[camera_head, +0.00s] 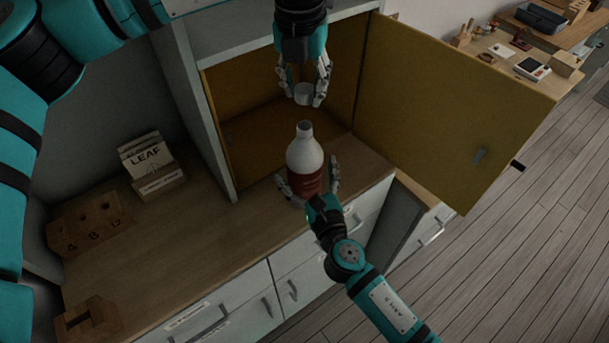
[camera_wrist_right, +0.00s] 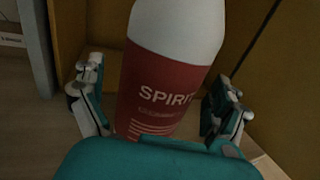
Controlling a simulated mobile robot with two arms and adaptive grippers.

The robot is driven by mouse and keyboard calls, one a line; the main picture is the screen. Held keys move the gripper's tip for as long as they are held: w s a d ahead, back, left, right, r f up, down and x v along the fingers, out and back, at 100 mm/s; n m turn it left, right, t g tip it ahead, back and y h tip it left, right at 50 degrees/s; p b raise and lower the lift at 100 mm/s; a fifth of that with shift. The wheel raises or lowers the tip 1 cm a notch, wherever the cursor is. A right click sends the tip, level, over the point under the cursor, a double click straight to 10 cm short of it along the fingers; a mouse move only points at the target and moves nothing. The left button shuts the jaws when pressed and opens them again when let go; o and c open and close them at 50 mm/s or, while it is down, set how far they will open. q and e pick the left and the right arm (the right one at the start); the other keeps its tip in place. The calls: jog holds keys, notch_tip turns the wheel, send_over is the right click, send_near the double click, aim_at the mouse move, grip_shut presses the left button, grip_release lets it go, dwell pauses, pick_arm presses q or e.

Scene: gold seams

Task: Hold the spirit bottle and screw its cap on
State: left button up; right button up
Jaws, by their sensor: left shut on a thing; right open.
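The spirit bottle (camera_head: 304,156) stands upright on the wooden counter, white with a red label; its neck is bare. Its label reads SPIRIT in the right wrist view (camera_wrist_right: 160,100). My left gripper (camera_head: 307,97) is shut on the pale cap (camera_head: 303,92) and holds it above the bottle's neck, apart from it. My right gripper (camera_head: 308,188) is open low around the bottle, with one finger on each side. In the right wrist view my right gripper's fingers (camera_wrist_right: 158,105) stand at both sides of the bottle; I cannot tell whether they touch it.
An open cabinet (camera_head: 262,130) with an ochre inside is behind the bottle. Its yellow door (camera_head: 440,110) swings out to the right. A LEAF box (camera_head: 150,158) and a wooden holed block (camera_head: 92,220) stand on the left. The front middle of the counter (camera_head: 190,245) is clear.

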aim_at(305, 124)
jog(key=shift+w+a, duration=0.1)
jog(key=shift+w, duration=0.35)
jog(key=c, duration=1.7)
pick_arm(q)
jog(key=shift+s+f, duration=0.1)
jog(key=shift+f, duration=2.4)
pick_arm(e)
jog(key=shift+c, duration=0.2)
